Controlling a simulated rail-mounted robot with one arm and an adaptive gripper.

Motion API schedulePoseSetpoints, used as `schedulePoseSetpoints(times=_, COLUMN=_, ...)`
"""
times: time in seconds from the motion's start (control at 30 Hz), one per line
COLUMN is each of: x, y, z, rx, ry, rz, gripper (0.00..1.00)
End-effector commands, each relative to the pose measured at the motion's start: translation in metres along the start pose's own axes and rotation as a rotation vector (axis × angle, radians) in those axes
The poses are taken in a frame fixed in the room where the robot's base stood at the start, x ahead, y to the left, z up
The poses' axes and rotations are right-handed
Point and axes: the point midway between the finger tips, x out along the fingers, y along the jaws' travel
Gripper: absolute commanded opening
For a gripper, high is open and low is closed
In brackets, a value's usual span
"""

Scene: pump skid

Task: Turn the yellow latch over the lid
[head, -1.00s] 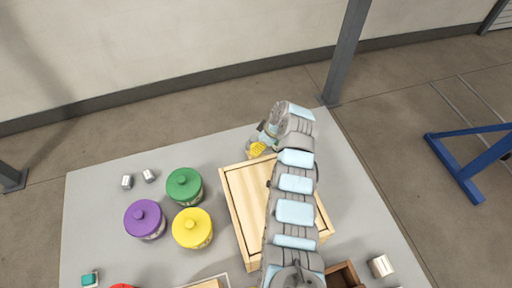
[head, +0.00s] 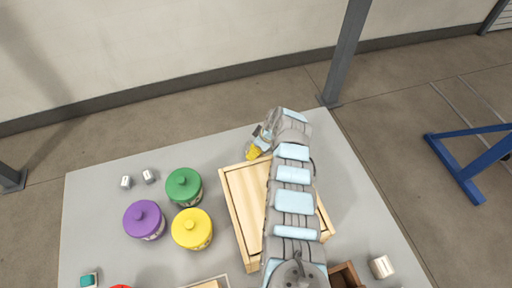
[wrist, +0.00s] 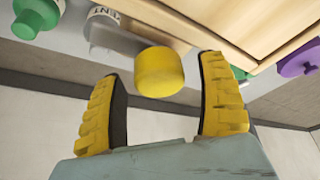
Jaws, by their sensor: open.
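The wooden box (head: 246,205) with its pale lid stands on the grey table, partly covered by my arm in the head view. Its edge shows in the wrist view (wrist: 215,25). A plain yellow rounded piece (wrist: 160,72), apparently the latch, sits beside this edge in the wrist view, between my fingers. My gripper (head: 254,152) is at the far end of the box in the head view. Its ribbed yellow fingers are spread, with a gap on each side of the yellow piece.
Green (head: 184,185), purple (head: 144,219) and yellow (head: 192,229) lidded jars stand left of the box. Two small metal pieces (head: 148,176) lie behind them. A metal cylinder (head: 381,267) and a brown open box (head: 346,274) are at front right.

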Motion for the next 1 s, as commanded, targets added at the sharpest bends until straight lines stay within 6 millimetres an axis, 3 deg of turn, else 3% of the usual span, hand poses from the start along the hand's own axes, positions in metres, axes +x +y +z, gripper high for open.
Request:
schedulePoseSetpoints(times=0.03, x=0.0, y=0.0, z=0.0, rx=0.0, ry=0.0, rz=0.0, gripper=0.73)
schedulePoseSetpoints(times=0.2, x=0.0, y=0.0, z=0.0001, rx=0.0, ry=0.0, rz=0.0, gripper=0.24)
schedulePoseSetpoints(times=0.27, x=0.0, y=0.0001, z=0.0001, rx=0.0, ry=0.0, rz=0.0, gripper=0.1)
schedulePoseSetpoints(times=0.7, x=0.0002, y=-0.0009, z=0.0, rx=0.024, ry=-0.001, rz=0.01, gripper=0.09)
schedulePoseSetpoints(times=1.0, x=-0.001, y=-0.0027, z=-0.0005, rx=0.161, ry=-0.002, rz=0.063, gripper=0.09)
